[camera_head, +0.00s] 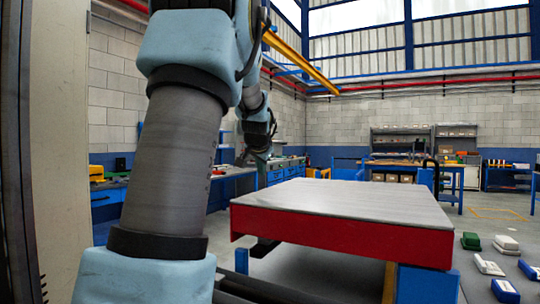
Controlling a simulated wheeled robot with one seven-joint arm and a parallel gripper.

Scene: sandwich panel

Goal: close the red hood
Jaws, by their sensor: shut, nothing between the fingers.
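The red hood (335,240) is a wide panel with a red front edge and a flat grey top. It lies almost level in the middle of the camera_head view. A dark gap and a dark part show below its front left edge. I cannot tell from here whether it rests fully down. My gripper (263,166) is small and far off, at the end of my arm, in front of the back left side of the hood in the picture. Its fingers look together and empty. I cannot tell whether it touches the hood.
A blue support (428,284) stands under the hood's right corner. A black curved handle (431,172) rises behind it. Blue workbenches (284,172) and shelves stand behind. My arm covers much of the left.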

